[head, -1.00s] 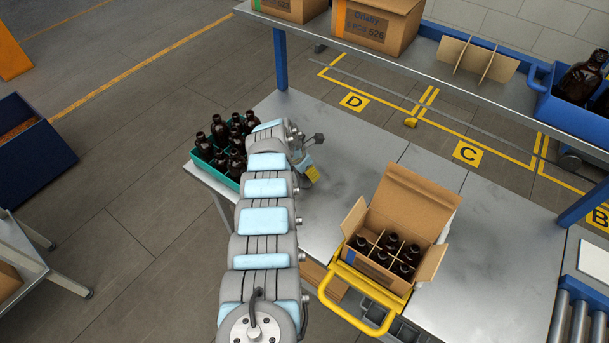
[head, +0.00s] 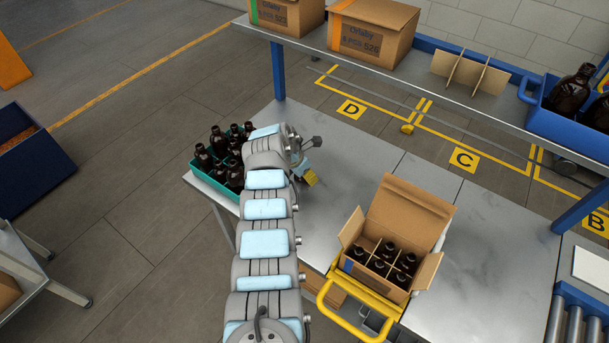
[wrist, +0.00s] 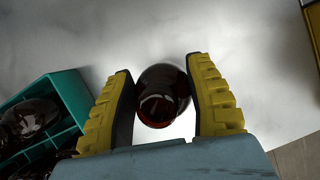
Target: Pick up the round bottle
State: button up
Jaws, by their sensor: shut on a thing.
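A dark amber round bottle (wrist: 165,78) is between the yellow-padded fingers of my gripper (wrist: 162,100) in the wrist view. I see it from its neck end, with its round shoulder beyond the reddish mouth. My gripper is shut on it. In the head view my gripper (head: 308,178) is over the grey table (head: 345,150), just right of the teal crate (head: 217,187). The held bottle cannot be made out there, and its height over the table is unclear. Several dark bottles (head: 218,142) stand in the crate, partly hidden behind my arm.
An open cardboard box (head: 405,215) with dividers holds several dark bottles, right of my gripper. A yellow handle (head: 345,320) is in front of it. A raised shelf with cartons (head: 372,35) and a blue bin (head: 555,120) runs behind. The tabletop between crate and box is clear.

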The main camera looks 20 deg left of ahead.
jog(key=shift+s+d+r, duration=0.25)
jog(key=shift+s+r, duration=0.1)
jog(key=s+d+r+p, duration=0.5)
jog(key=s+r, duration=0.3)
jog(key=s, duration=0.3)
jog(key=shift+d+r, duration=0.35)
jog(key=shift+d, duration=0.45)
dwell(0.5)
